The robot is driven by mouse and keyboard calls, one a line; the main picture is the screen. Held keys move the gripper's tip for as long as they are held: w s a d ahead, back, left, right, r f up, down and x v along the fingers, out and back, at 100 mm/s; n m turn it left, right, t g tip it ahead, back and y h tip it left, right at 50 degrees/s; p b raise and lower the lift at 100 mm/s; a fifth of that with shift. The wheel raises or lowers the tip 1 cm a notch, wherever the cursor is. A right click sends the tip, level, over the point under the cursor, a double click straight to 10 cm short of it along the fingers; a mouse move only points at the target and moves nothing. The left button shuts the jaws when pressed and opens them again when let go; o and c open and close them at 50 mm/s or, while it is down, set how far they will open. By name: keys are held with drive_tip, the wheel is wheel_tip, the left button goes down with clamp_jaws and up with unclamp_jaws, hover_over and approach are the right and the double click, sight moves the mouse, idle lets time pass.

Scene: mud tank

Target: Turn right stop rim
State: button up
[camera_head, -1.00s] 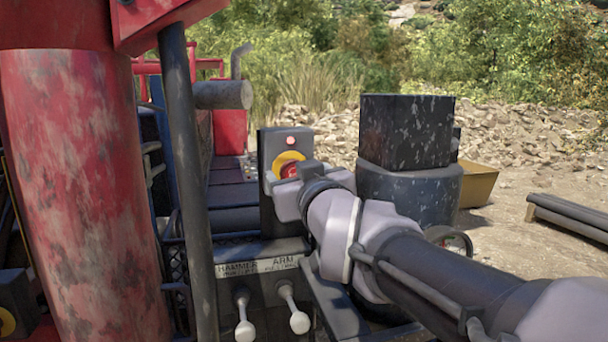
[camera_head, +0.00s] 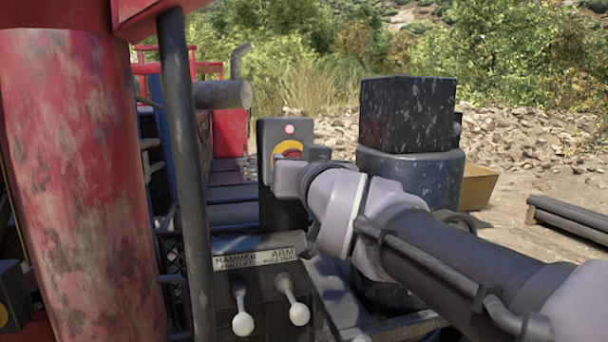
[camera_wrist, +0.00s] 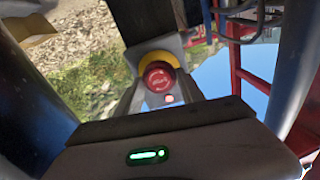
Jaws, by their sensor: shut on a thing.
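The stop button is a red knob with a yellow ring behind it, on a dark grey box. In the head view the yellow ring (camera_head: 289,148) shows only in part behind my gripper (camera_head: 283,172). In the wrist view the red stop rim (camera_wrist: 160,78) sits between my gripper's two fingers (camera_wrist: 160,92), with the yellow ring (camera_wrist: 152,58) around it. The fingers are shut on the red rim from both sides. A small red lamp (camera_head: 290,129) glows on the box above the button. The exact finger contact is hidden in the head view.
Two white-knobbed levers (camera_head: 243,323) stand below the label plate (camera_head: 253,258). A dark upright post (camera_head: 186,180) and a thick red column (camera_head: 75,180) are at left. A black block on a drum (camera_head: 408,115) stands close to the right.

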drive_tip(key=m+b, duration=0.1)
drive_tip(key=m, duration=0.3)
drive_tip(key=shift+m, duration=0.4)
drive_tip(key=shift+m+b, duration=0.3)
drive_tip(key=o, duration=1.4)
drive_tip(key=shift+d, duration=0.1)
drive_tip(key=p+v, duration=0.6)
drive_tip(key=v, duration=1.1)
drive_tip(key=shift+s+p, duration=0.15)
drive_tip(key=shift+p, duration=0.15)
